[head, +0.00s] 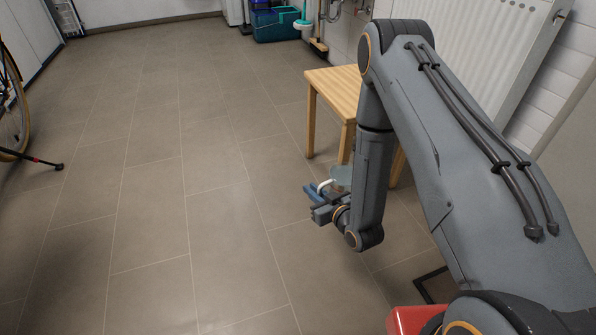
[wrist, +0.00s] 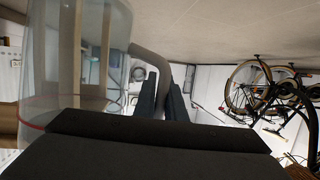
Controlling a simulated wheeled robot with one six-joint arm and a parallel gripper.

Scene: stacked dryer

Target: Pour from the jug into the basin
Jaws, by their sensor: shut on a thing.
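A clear jug (head: 341,177) shows partly behind my gripper (head: 318,198) in the head view, close to the wooden table. Its pale handle (head: 325,185) is at the jaws. In the wrist view, the transparent jug (wrist: 48,70) fills the left side, with a thin red line around it and a grey handle (wrist: 148,59). My gripper (wrist: 163,92) is shut on that handle. The wrist picture is upside down. I cannot tell whether the jug holds liquid. I cannot make out a basin for certain in either view.
A light wooden table (head: 334,86) stands beside the arm, its right part hidden. A radiator (head: 490,50) is on the right wall. Teal and blue containers (head: 276,27) and a broom (head: 317,45) stand at the back. A bicycle (head: 12,105) is at the left. The middle floor is clear.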

